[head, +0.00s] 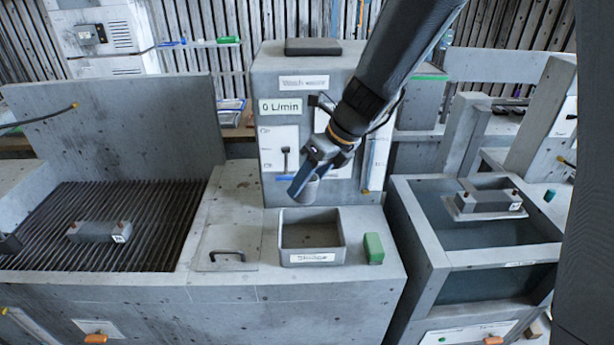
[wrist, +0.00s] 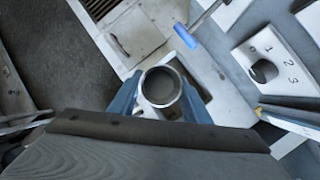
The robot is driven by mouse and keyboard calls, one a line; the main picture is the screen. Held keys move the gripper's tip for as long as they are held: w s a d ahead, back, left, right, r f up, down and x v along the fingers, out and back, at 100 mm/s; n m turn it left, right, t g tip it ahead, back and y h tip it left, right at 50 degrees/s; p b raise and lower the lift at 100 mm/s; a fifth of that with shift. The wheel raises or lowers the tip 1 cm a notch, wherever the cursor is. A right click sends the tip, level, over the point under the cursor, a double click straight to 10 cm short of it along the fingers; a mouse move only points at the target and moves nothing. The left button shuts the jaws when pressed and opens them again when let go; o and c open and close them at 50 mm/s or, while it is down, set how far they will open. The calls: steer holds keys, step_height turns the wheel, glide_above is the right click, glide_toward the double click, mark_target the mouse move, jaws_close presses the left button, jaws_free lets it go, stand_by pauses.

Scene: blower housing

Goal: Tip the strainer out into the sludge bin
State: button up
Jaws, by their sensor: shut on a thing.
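The strainer, a small grey round cup, hangs in my gripper (head: 309,177) in the head view, partly hidden by a blue finger. My gripper is shut on the strainer (head: 313,191), above and behind the sludge bin. The sludge bin (head: 288,259) is an open grey box with a label on its front, standing on the grey counter. In the wrist view the strainer (wrist: 148,104) sits between both blue fingers, with its round mouth facing the camera. Its inside looks dull grey; I cannot tell how full it is.
A green block (head: 373,248) stands just right of the bin. A lid with a dark handle (head: 227,256) lies to its left. The grey wash-water cabinet (head: 290,95) rises behind. A slatted grate (head: 150,215) is at left, an open tank (head: 425,225) at right.

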steer(key=shift+s+r+h+p, duration=0.1)
steer(key=shift+r+h+p, duration=0.25)
steer(key=shift+p, duration=0.7)
steer(key=shift+a+t, duration=0.1)
steer(key=shift+t, duration=0.2)
steer(key=shift+t+h, duration=0.3)
steer(key=shift+h, duration=0.15)
